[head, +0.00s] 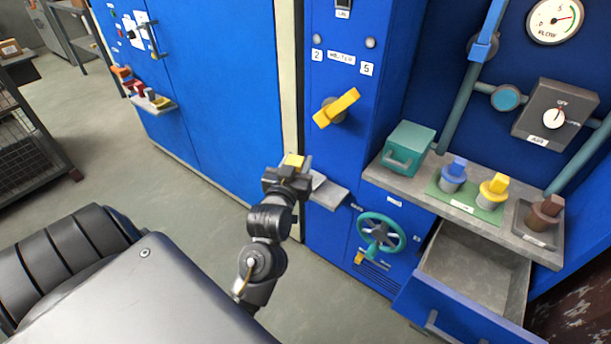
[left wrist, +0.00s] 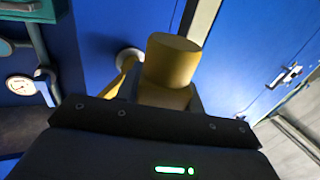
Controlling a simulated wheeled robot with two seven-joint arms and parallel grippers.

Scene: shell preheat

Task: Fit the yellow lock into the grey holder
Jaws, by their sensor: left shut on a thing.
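My left gripper (head: 291,172) is shut on the yellow lock (head: 295,160), in front of the blue heater cabinet. In the left wrist view the lock (left wrist: 172,60) shows as a yellow cylinder on a narrower yellow block, standing out beyond the gripper; its lower part is hidden. A small grey ledge (head: 329,195) with a pale label juts from the cabinet just right of the gripper. It may be the grey holder; I cannot tell for sure. The lock appears apart from it. My right gripper is not in view.
A yellow switch handle (head: 337,107) sticks out above the ledge. A grey shelf (head: 400,181) carries a teal box (head: 409,147) and blue, yellow and brown-topped pieces. Below are a teal handwheel (head: 381,232) and an open drawer (head: 470,275). A small rack (head: 155,106) hangs on the left cabinet.

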